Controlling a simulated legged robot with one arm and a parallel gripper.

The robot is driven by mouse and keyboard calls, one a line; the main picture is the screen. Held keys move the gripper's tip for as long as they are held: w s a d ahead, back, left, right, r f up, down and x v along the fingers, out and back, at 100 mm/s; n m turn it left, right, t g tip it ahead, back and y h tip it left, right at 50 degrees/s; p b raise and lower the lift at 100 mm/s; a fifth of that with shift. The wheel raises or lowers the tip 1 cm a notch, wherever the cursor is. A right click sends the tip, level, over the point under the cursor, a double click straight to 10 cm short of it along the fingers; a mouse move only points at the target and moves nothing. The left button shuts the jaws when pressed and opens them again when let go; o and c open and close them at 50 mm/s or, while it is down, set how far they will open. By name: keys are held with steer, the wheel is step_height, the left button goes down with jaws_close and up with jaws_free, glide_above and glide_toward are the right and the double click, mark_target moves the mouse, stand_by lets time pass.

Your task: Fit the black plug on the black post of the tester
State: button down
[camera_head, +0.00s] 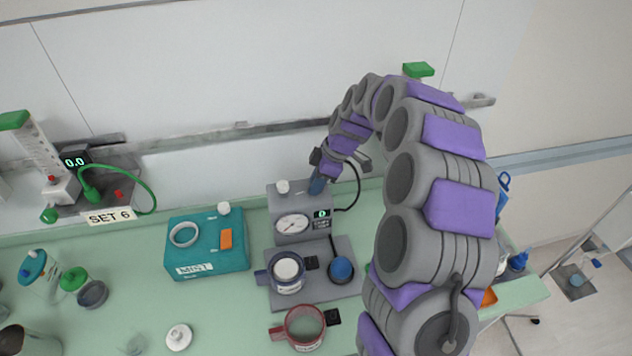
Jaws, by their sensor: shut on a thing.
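The tester looks to be the grey box (287,239) with a round dial and a small lit display, at the back of the green bench. A black cable (358,190) loops from its right side up to my gripper (325,172). My gripper is just above the tester's top right corner, shut on the black plug at the cable's end. The plug is mostly hidden by the fingers. A dark blue upright piece (317,187) shows right under the fingers. I cannot make out the black post, nor whether the plug touches it.
A white knob (282,187) stands on the tester's top left. A teal box (206,258) is to its left. In front are a blue-handled cup (287,287), a blue ball-like knob (341,268) and a red cup (304,341). My arm covers the bench's right part.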

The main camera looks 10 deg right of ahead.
steer(key=shift+f, duration=0.1)
steer(key=c, duration=0.8)
jaws_free()
steer(key=shift+f, duration=0.1)
steer(key=shift+s, duration=0.1)
steer(key=shift+r, duration=0.85)
steer(key=shift+r+p, duration=0.6)
steer(key=shift+r, duration=2.2)
